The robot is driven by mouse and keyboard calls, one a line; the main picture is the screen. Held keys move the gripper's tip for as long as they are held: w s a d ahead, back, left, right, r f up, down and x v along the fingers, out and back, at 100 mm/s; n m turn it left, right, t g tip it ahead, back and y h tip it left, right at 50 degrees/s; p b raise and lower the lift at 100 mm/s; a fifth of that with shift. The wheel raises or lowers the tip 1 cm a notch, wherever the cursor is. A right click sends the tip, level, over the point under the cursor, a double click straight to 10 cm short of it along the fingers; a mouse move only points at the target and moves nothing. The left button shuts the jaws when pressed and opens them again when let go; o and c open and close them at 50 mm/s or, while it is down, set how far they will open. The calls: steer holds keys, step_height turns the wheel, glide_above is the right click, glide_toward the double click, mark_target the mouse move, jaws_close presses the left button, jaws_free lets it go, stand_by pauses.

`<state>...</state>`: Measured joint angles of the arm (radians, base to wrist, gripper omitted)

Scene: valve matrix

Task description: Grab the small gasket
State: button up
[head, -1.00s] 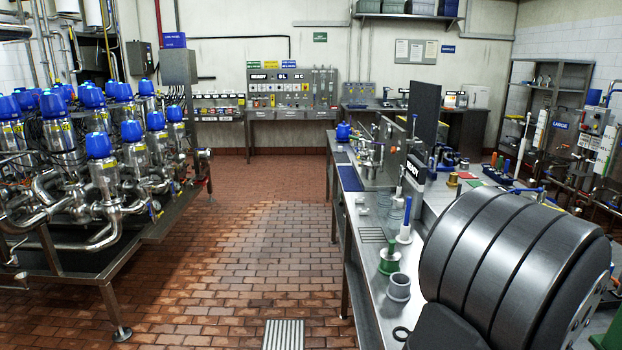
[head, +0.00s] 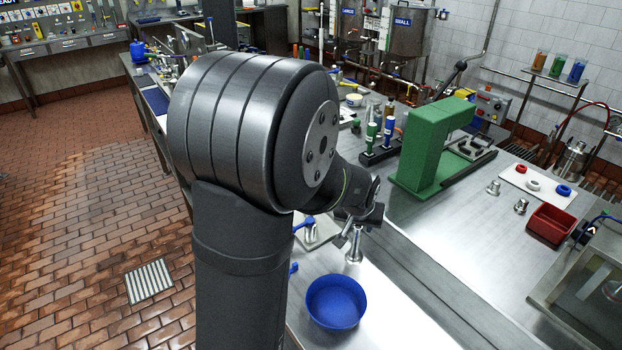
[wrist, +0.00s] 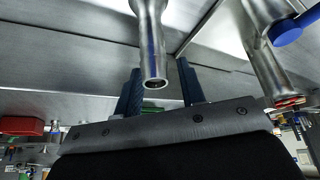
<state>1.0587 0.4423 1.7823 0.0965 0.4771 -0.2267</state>
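Three small rings, red (head: 521,169), white (head: 533,185) and blue (head: 564,190), lie on a white board (head: 547,197) at the right of the head view. They look like gaskets, but I cannot tell which is the small one. My gripper (head: 358,226) is far to their left, over the near bench. In the wrist view my gripper's two dark blue fingers (wrist: 160,72) are apart. A steel pipe end (wrist: 150,40) shows between them in the picture; no grip on it is visible. No ring is clearly seen in the wrist view.
A blue bowl (head: 336,302) and a steel fitting (head: 354,247) stand on the near bench. A green block-shaped stand (head: 425,150) rises beyond my gripper. A red tray (head: 552,224) and small steel fittings (head: 521,206) are near the board. The steel top (head: 440,225) between is largely clear.

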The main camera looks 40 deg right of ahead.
steer(key=w+a+r+n+g, duration=0.1)
steer(key=w+a+r+n, duration=0.2)
steer(key=w+r+n, duration=0.9)
steer(key=w+a+r+n+g, duration=0.2)
steer(key=w+r+n, duration=0.65)
steer(key=n, duration=0.75)
steer(key=x, duration=0.5)
steer(key=s+x, duration=0.1)
steer(key=x, duration=0.4)
steer(key=d+x, duration=0.1)
steer(key=x, duration=0.5)
steer(key=shift+s, duration=0.2)
steer(key=shift+r, duration=0.1)
jaws_close()
